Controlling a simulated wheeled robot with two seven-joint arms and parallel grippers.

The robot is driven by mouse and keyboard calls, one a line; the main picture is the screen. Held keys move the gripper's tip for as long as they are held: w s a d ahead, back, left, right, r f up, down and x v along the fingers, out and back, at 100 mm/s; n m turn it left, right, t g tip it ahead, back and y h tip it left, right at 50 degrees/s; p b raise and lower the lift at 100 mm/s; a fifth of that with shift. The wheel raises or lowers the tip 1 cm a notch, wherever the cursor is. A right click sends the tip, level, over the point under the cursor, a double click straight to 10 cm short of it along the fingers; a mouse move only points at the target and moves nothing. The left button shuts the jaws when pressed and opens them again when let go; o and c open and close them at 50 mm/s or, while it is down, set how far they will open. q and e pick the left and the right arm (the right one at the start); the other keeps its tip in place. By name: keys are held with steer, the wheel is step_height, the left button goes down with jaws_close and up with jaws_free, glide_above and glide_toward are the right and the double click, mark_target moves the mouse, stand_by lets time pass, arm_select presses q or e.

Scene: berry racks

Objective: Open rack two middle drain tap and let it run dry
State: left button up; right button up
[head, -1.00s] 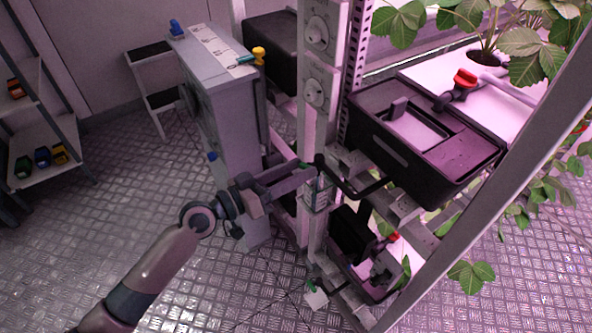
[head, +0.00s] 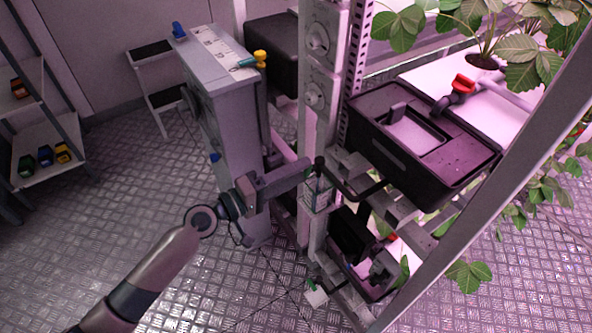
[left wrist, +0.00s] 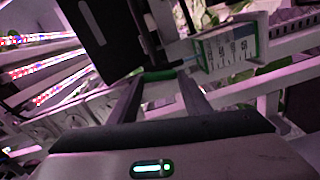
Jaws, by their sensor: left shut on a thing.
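My left gripper (head: 308,170) reaches the rack post at mid height, beside a black pipe (head: 345,185). In the left wrist view its two fingers (left wrist: 160,82) close on a small green handle (left wrist: 160,75), which looks like a tap lever; the tap body is mostly hidden. Right of the fingertips is a clear container with scale marks and a green edge (left wrist: 230,50); it also shows below the gripper in the head view (head: 318,195). I cannot see any water flowing. My right gripper is not in view.
A black tank (head: 420,145) sits on the rack, with a red-handled valve (head: 463,82) above it. A lower black tank (head: 352,238) is below. A grey cabinet (head: 225,130) stands close to my left arm. A shelf (head: 45,150) is at far left; floor between is clear.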

arm_select(q)
steer(key=shift+w+n+p, duration=0.1)
steer(key=shift+n+p, duration=0.2)
steer(key=shift+n, duration=1)
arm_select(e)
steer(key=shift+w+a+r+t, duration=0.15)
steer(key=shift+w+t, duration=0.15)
arm_select(q)
steer(key=o, duration=1)
steer(key=shift+o, duration=0.2)
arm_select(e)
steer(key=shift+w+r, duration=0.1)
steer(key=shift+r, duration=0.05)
arm_select(q)
steer(key=shift+a+f, duration=0.1)
